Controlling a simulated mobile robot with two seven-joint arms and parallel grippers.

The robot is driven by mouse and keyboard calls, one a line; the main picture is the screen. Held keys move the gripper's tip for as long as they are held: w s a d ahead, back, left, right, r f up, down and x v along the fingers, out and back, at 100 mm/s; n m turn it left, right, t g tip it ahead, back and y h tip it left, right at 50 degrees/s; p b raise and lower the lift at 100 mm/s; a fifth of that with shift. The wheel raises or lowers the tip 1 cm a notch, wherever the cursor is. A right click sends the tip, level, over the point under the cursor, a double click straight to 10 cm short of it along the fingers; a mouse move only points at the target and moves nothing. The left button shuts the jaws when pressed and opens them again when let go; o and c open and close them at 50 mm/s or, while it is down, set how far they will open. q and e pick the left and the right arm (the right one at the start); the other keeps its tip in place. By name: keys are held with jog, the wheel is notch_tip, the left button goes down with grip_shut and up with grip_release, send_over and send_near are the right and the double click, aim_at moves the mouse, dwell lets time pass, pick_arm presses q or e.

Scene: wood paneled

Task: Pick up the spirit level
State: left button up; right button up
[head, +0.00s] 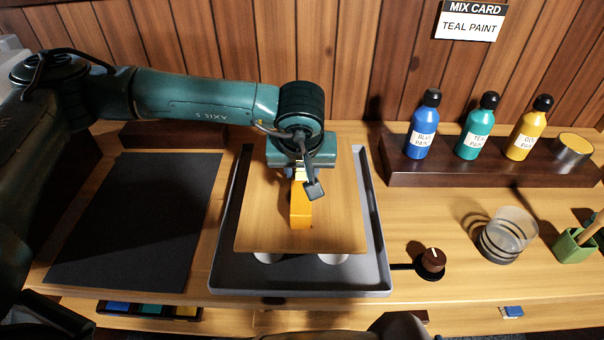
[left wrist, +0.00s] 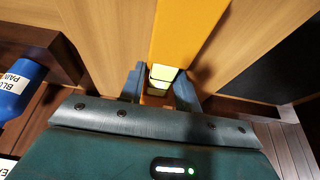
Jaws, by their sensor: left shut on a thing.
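The spirit level (head: 301,207) is a yellow-orange bar over the wooden board (head: 263,222), pointing toward me. My left gripper (head: 301,174) comes down over its far end and hides that end in the head view. In the left wrist view the level (left wrist: 187,32) runs up from between the two fingers (left wrist: 160,88), with a pale greenish vial (left wrist: 163,73) near them. The left fingers are shut on the level. I cannot tell whether it touches the board. My right gripper is not in view.
The board sits raised on pale supports in a grey tray (head: 379,240). A black mat (head: 135,220) lies left. Right are a dark rack (head: 400,172) with paint bottles, a glass (head: 510,230), a knob (head: 433,260) and a green holder (head: 573,246). A wood wall stands behind.

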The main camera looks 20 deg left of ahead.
pick_arm(q)
jog(key=c, duration=0.4)
jog(key=shift+c, duration=0.2)
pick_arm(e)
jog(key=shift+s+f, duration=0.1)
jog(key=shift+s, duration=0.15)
pick_arm(q)
jog(key=shift+r, duration=0.15)
notch_tip(320, 180, up, 9)
jog(key=shift+r+b, duration=0.1)
jog(key=shift+b, duration=0.75)
jog(key=shift+r, duration=0.3)
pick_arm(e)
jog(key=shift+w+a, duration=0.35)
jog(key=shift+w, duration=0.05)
